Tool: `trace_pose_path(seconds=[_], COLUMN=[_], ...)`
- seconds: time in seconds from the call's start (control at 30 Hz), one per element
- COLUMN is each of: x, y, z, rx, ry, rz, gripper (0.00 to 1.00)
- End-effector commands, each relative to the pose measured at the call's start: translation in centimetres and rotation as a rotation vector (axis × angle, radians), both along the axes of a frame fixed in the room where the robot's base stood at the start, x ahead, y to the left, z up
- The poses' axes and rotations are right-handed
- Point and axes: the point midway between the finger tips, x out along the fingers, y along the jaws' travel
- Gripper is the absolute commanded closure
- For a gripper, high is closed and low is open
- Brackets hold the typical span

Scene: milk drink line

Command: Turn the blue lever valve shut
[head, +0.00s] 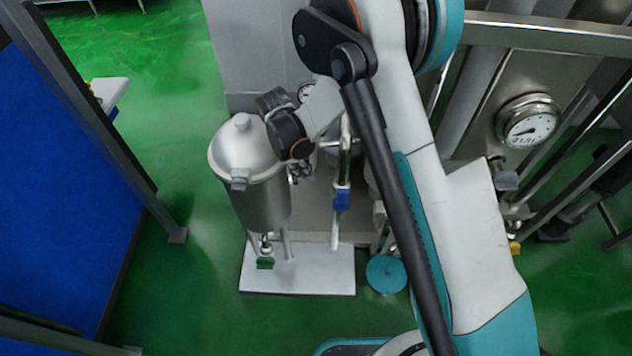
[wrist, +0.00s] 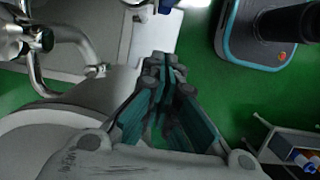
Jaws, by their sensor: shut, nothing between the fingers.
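The blue lever valve (head: 341,198) sits on a vertical steel pipe to the right of the steel tank (head: 262,200) in the head view. Its blue handle hangs along the pipe. A small blue part, apparently this handle, shows at the top edge of the wrist view (wrist: 166,5). My gripper (head: 300,172) is beside the tank's upper right side, left of and above the valve, and apart from it. In the wrist view my gripper (wrist: 163,65) has its fingers together and empty. My wrist hides part of the tank's lid edge.
A green lever (head: 265,263) is under the tank, above a white base plate (head: 310,280). Steel pipes (wrist: 65,45) run at the upper left of the wrist view. A pressure gauge (head: 528,122) is at the right. Green floor lies open left of the tank.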

Motion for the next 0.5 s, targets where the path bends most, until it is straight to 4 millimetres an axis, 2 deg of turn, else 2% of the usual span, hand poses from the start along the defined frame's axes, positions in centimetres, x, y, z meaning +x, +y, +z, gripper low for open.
trace_pose_path(seconds=[0.17,0.5], x=[0.0,0.0], y=[-0.6,-2.2], z=[-2.5,-9.0], rx=[0.000,0.000], ry=[0.000,0.000], rz=[-0.001,-0.002], gripper=[1.00,1.00])
